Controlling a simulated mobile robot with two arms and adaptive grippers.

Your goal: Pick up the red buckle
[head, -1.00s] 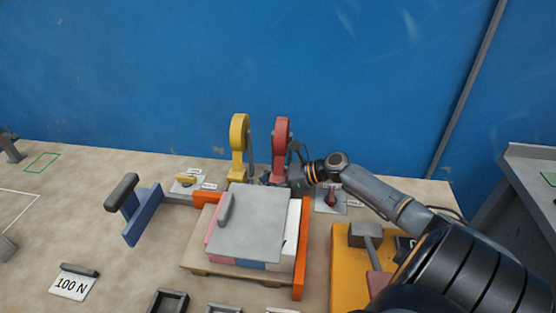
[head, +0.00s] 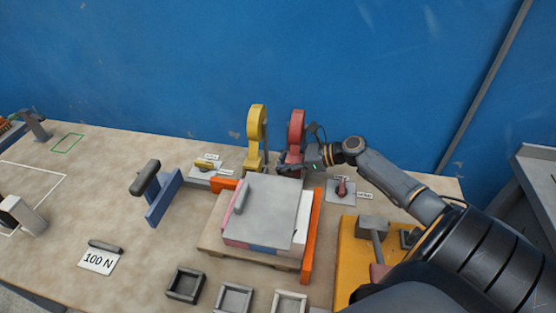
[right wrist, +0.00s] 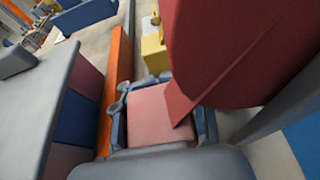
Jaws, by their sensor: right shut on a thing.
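The red buckle (head: 296,130) stands upright at the back of the table, beside a similar yellow piece (head: 256,135). My right gripper (head: 300,166) reaches in from the right and is at the lower part of the red buckle. In the right wrist view, the red buckle (right wrist: 235,45) rises close in front of the camera. The fingers of my right gripper (right wrist: 160,112) lie on both sides of its lower red block, shut on it. The fingers partly hide its base in the head view. My left gripper is not in view.
A grey-topped stack (head: 262,215) on a wooden base stands just in front, with an orange bar (head: 312,235) along its right side. A small red handle (head: 342,187) sits on a plate to the right. A yellow board (head: 350,255) lies at front right.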

